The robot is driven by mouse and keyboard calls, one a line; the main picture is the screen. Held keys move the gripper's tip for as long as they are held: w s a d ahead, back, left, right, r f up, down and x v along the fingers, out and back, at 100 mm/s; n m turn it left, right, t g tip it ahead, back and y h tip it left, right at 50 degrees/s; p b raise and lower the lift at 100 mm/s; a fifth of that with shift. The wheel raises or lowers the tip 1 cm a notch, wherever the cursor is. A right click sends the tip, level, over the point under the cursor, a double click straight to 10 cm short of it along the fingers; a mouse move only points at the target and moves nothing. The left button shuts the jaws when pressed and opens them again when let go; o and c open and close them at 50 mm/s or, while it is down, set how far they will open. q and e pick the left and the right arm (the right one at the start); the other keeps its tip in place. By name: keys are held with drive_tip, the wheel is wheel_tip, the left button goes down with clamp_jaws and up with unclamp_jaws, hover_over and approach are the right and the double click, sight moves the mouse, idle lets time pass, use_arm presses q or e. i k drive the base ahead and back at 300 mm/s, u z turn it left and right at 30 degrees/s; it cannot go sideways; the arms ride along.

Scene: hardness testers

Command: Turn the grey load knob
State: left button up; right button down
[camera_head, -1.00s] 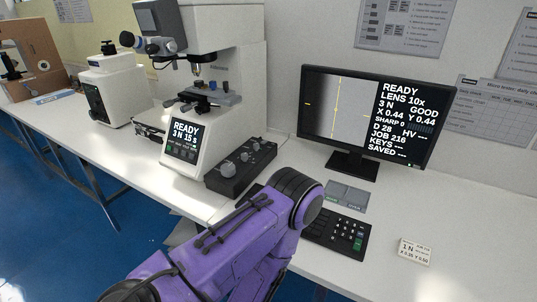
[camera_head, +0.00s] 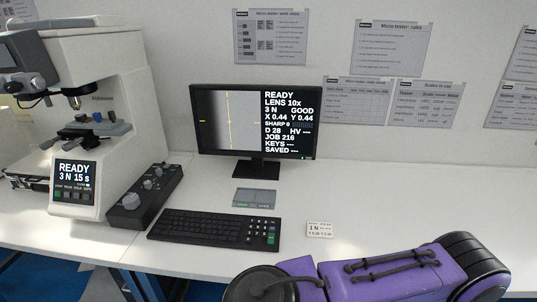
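A black control box (camera_head: 143,196) stands on the table just right of the micro hardness tester (camera_head: 82,115). The tester's small screen (camera_head: 75,181) reads READY, 3 N 15 s. The monitor (camera_head: 256,121) also shows 3 N. One of my purple arms crosses the bottom right, apart from the box. Neither gripper is in view.
A black keyboard (camera_head: 213,227) lies right of the control box, with a grey pad (camera_head: 255,198) behind it. A small card (camera_head: 320,229) reading 1 N lies farther right. The table (camera_head: 400,205) is clear on the right. Sheets hang on the wall.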

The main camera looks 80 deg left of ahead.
sight(148, 186)
drive_tip(key=z, duration=0.15)
drive_tip(key=k, duration=1.55)
drive_tip(key=u, duration=0.7)
